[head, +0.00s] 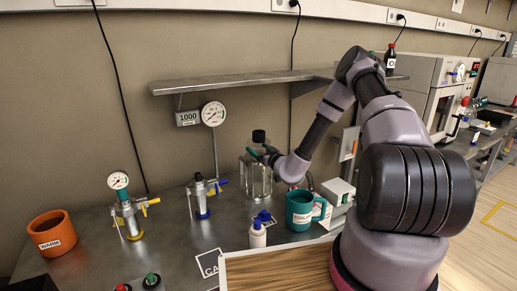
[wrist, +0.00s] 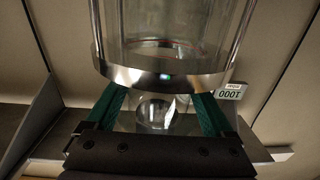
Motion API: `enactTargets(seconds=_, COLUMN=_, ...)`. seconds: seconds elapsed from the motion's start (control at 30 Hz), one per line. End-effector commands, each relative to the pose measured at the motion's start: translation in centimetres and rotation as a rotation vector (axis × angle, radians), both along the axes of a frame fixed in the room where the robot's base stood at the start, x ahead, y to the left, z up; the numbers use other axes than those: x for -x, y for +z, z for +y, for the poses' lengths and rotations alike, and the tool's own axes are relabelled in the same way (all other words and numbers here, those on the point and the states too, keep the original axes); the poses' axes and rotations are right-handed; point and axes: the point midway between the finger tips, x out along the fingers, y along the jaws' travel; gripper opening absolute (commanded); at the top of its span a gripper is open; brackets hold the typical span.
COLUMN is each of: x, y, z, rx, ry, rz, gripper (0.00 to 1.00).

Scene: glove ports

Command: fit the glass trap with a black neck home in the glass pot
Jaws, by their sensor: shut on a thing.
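The glass pot (head: 258,184) stands upright on the steel bench in the head view. The trap's black neck (head: 259,136) shows just above the pot's top. My gripper (head: 267,155), with green fingers, reaches in from the right at the pot's top. My gripper is shut on the trap. How deep the trap sits in the pot is hidden.
A teal mug (head: 299,212) and a white bottle with a blue cap (head: 258,235) stand in front of the pot. A valve post with blue base (head: 201,199) is at its left. A steel shelf (head: 235,83) and gauge (head: 213,114) are behind.

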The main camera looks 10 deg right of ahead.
Motion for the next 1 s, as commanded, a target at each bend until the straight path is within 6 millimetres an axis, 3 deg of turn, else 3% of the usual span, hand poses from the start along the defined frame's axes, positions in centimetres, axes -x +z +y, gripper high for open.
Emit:
enactTargets(seconds=0.97, x=0.0, y=-2.4, z=0.0, rx=-0.001, ry=-0.001, rz=-0.001, gripper=0.07)
enactTargets(seconds=1.0, x=0.0, y=-2.4, z=0.0, rx=0.0, ry=-0.001, rz=-0.001, gripper=0.98)
